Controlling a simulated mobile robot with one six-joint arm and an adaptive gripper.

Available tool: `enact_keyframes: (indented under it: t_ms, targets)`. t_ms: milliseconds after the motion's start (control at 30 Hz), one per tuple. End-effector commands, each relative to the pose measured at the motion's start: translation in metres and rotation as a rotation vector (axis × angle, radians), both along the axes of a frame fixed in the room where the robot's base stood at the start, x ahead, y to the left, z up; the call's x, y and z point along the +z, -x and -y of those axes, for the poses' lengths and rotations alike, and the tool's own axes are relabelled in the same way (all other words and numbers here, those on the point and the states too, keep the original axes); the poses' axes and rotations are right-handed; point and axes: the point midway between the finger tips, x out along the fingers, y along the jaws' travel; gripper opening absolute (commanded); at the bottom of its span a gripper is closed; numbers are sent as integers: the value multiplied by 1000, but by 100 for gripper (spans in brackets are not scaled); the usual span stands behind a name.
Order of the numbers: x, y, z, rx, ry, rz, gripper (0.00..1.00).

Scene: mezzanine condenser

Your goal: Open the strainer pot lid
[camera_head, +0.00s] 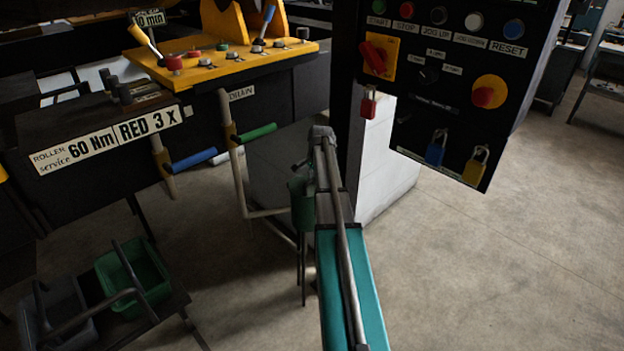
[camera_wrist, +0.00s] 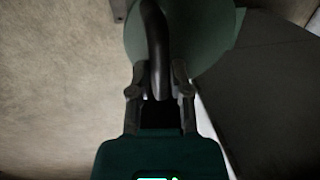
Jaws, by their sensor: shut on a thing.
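The strainer pot (camera_head: 302,205) is a green vessel on thin legs, partly hidden behind my arm in the head view. In the wrist view, a round green lid (camera_wrist: 205,40) fills the top middle. A dark curved handle (camera_wrist: 153,30) runs over it, down between my fingers. My gripper (camera_wrist: 158,80) is shut on this handle, with one finger on each side. In the head view my arm hides most of the gripper. I cannot tell whether the lid is lifted off its seat.
A black control panel (camera_head: 450,80) with padlocks hangs at the right. Yellow-topped valve gear (camera_head: 225,62) and pipes with blue and green handles (camera_head: 253,134) stand at the left. A green bin (camera_head: 132,275) sits low left. The floor (camera_head: 500,270) at the right is clear.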

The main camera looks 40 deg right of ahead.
Motion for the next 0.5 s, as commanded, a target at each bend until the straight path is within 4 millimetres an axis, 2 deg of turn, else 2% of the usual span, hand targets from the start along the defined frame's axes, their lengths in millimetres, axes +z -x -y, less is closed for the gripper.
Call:
enact_keyframes:
  t_ms: [500]
  targets:
    - [32,-26,3,-2,16,-119,0]
